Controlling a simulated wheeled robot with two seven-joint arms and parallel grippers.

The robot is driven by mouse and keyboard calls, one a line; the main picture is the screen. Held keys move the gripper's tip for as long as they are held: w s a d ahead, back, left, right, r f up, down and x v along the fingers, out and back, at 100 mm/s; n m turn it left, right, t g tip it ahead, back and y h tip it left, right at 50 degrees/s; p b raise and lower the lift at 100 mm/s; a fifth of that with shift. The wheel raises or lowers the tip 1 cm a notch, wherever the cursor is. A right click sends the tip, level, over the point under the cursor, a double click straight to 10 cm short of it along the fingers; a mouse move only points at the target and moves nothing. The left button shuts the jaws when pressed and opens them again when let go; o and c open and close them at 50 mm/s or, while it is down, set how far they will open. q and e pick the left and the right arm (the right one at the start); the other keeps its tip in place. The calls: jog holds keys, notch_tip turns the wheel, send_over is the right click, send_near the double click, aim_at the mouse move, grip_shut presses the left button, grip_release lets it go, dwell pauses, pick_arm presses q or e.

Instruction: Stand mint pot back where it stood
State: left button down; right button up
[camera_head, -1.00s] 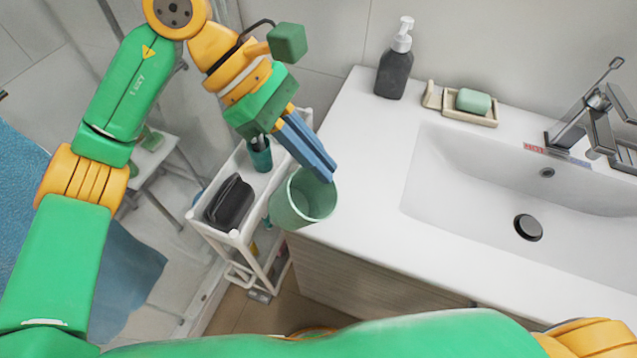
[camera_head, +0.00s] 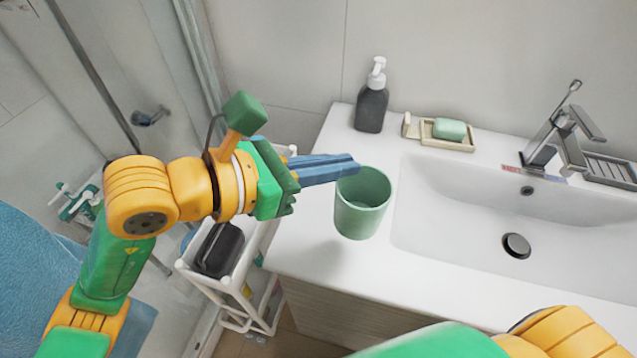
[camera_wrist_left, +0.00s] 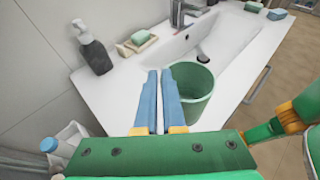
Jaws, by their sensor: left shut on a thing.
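The mint pot (camera_head: 361,207) is a green, open-topped cup. In the head view it is roughly upright at the white counter's left part, left of the basin. My left gripper (camera_head: 352,168) reaches it from the left, its blue fingers shut on the pot's rim. The left wrist view shows the pot (camera_wrist_left: 195,95) at the right finger of the left gripper (camera_wrist_left: 160,72). I cannot tell whether the pot's base touches the counter or hangs just above it. My right gripper is out of view.
The white counter (camera_head: 310,235) is bare around the pot. A dark soap dispenser (camera_head: 371,105) and a soap dish (camera_head: 447,142) with green soap stand at the back. The basin (camera_head: 470,205) and faucet (camera_head: 560,135) are right. A white cart (camera_head: 200,277) with a black bag (camera_head: 218,249) stands left.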

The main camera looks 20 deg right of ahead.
pick_arm(q)
jog(key=w+f, duration=0.2)
jog(key=f, duration=0.1)
jog(key=w+f, duration=0.1)
jog(key=f, duration=0.2)
jog(key=w+a+f, duration=0.1)
jog(key=w+f, duration=0.1)
jog(key=f, duration=0.1)
jog(key=shift+w+f, duration=0.15)
jog(key=shift+w, duration=0.15)
jog(key=c, duration=1)
grip_release()
jog(key=shift+a, duration=0.1)
jog(key=shift+a, duration=0.3)
jog(key=b+v, duration=0.3)
jog(key=v, duration=0.8)
jog(key=shift+r+b, duration=0.2)
jog(key=shift+b, duration=0.15)
